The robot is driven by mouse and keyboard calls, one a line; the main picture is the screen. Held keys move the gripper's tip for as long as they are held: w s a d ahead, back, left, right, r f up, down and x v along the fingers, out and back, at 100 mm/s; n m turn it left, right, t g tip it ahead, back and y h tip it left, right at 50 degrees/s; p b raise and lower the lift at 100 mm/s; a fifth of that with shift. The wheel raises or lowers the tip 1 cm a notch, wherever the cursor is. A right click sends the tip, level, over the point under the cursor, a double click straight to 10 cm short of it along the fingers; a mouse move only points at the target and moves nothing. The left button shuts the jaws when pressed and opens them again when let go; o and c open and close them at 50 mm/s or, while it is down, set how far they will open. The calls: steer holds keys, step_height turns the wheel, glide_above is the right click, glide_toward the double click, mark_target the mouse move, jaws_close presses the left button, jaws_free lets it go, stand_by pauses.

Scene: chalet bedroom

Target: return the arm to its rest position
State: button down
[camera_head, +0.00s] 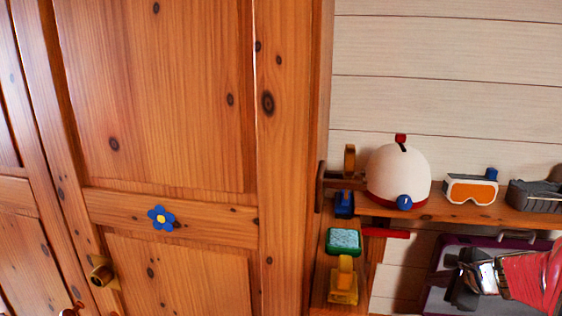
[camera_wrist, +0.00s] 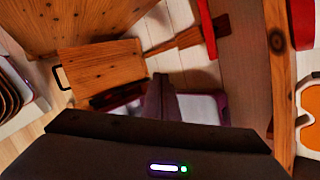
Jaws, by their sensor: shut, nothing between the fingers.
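My gripper (camera_head: 458,276) shows at the lower right of the head view, on the end of my red arm, which comes in from the right edge. It is in front of a grey panel with a purple rim (camera_head: 437,302), below the shelf. In the wrist view my gripper (camera_wrist: 160,85) points away from the camera, with its fingers together and nothing between them. The rest of my arm is cut off by the picture edge.
A wooden shelf (camera_head: 470,210) above my gripper bears a white domed object (camera_head: 398,172), goggles (camera_head: 471,190) and a grey item (camera_head: 537,195). A green-framed box (camera_head: 343,241) and yellow object (camera_head: 343,282) are left. A wooden wardrobe (camera_head: 170,80) fills the left side.

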steer(key=s+a+r+n+g, duration=0.1)
steer(key=s+a+r+n, duration=0.1)
steer(key=s+a+n, duration=1)
steer(key=s+a+r+n+g+h, duration=0.1)
steer(key=s+a+r+n+g, duration=0.1)
steer(key=s+a+n, duration=0.9)
steer(key=shift+s+a+r+n+g, duration=0.35)
steer(key=shift+a+r+n, duration=0.25)
steer(key=shift+a+n, duration=0.15)
